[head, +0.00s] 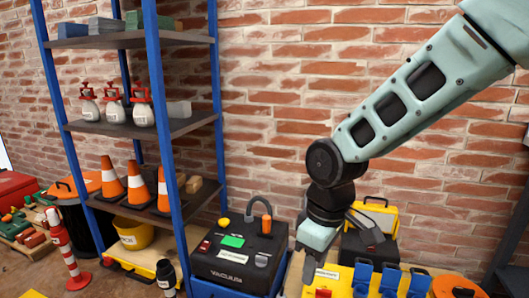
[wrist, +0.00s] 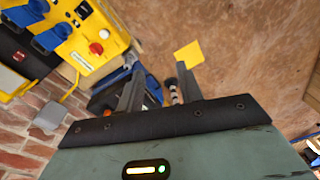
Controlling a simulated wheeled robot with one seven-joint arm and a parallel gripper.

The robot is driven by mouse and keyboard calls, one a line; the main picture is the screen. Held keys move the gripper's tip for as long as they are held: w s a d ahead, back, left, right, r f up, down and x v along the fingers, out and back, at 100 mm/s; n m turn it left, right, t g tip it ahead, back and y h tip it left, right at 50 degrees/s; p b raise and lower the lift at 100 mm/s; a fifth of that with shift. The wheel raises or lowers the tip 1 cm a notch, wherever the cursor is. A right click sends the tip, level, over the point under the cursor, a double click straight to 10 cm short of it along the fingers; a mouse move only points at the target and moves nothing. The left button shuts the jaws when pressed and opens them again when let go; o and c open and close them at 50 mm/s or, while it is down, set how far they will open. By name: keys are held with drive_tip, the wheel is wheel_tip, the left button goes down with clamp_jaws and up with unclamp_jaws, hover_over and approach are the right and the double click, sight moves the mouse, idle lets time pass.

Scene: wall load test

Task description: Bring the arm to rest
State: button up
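My arm comes in from the top right of the head view and bends down at a black wrist joint. My gripper (head: 309,268) hangs pointing down, between the black vacuum unit (head: 240,254) and the yellow box with blue parts (head: 335,280). In the wrist view my gripper (wrist: 158,88) has its two grey fingers spread apart, with no object held between them. Whether the gripper touches anything below it cannot be told.
A blue-post shelf (head: 152,120) with sprayers and orange cones stands at the left. A red-and-white post (head: 66,250) stands on the floor. A brick wall (head: 290,100) is behind. A yellow square (wrist: 189,55) lies on bare brown floor.

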drive_tip(key=s+d+r+m, duration=0.1)
drive_tip(key=s+d+m, duration=0.1)
drive_tip(key=s, duration=0.7)
drive_tip(key=s+d+r+m, duration=0.1)
drive_tip(key=s+d+r, duration=0.15)
drive_tip(key=s, duration=0.65)
wheel_tip(320, 180, up, 30)
drive_tip(key=p, duration=3.1)
drive_tip(key=shift+r, duration=0.15)
